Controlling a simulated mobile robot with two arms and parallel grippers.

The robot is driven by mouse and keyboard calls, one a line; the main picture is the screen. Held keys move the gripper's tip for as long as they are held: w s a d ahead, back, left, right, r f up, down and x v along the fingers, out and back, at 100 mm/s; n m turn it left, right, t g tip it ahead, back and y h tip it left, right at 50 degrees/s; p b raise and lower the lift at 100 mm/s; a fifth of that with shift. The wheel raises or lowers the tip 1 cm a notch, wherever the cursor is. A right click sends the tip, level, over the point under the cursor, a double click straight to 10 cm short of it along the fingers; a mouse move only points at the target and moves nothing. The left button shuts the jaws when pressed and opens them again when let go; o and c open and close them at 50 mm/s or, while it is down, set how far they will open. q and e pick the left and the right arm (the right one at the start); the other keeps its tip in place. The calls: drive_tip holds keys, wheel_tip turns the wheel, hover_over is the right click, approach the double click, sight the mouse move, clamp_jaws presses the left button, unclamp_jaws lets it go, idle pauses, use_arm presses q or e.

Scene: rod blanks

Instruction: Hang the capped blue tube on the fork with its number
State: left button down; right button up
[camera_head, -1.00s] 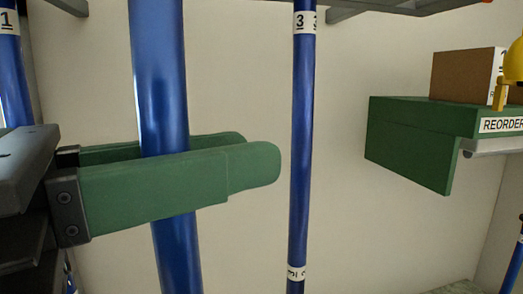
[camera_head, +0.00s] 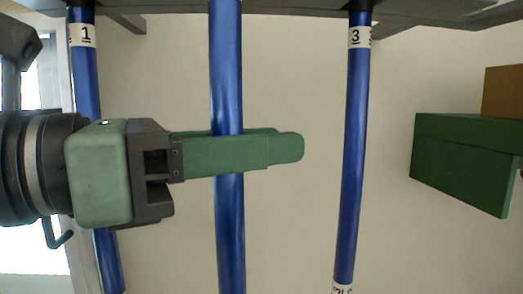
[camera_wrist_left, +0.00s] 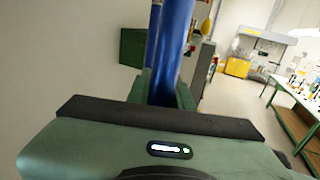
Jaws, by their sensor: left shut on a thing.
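The blue tube (camera_head: 227,60) stands about upright between two hanging tubes in the head view, running out of the picture at top and bottom. Its cap, number and ends are out of view. My left gripper (camera_head: 284,147) comes in from the left with its green fingers shut on the tube, one in front and one behind. The tube (camera_wrist_left: 173,45) also shows between the fingers in the left wrist view. A dark rail (camera_head: 290,8) runs along the top; the fork behind the held tube's top cannot be made out. My right gripper is not in view.
Blue tube 1 (camera_head: 86,75) hangs close on the left, partly behind my left arm. Blue tube 3 (camera_head: 353,130) hangs on the right, clear of my fingertips. A green shelf box (camera_head: 460,160) with a brown carton (camera_head: 503,92) is at the far right.

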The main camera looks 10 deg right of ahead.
use_arm(q)
drive_tip(key=w+f, duration=0.1)
drive_tip(key=w, duration=0.7)
drive_tip(key=shift+b, duration=0.3)
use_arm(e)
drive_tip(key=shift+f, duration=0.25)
use_arm(q)
drive_tip(key=shift+s+f, duration=0.1)
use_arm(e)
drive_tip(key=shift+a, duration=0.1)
use_arm(q)
drive_tip(key=c, duration=1.2)
unclamp_jaws()
drive_tip(key=shift+o, duration=0.2)
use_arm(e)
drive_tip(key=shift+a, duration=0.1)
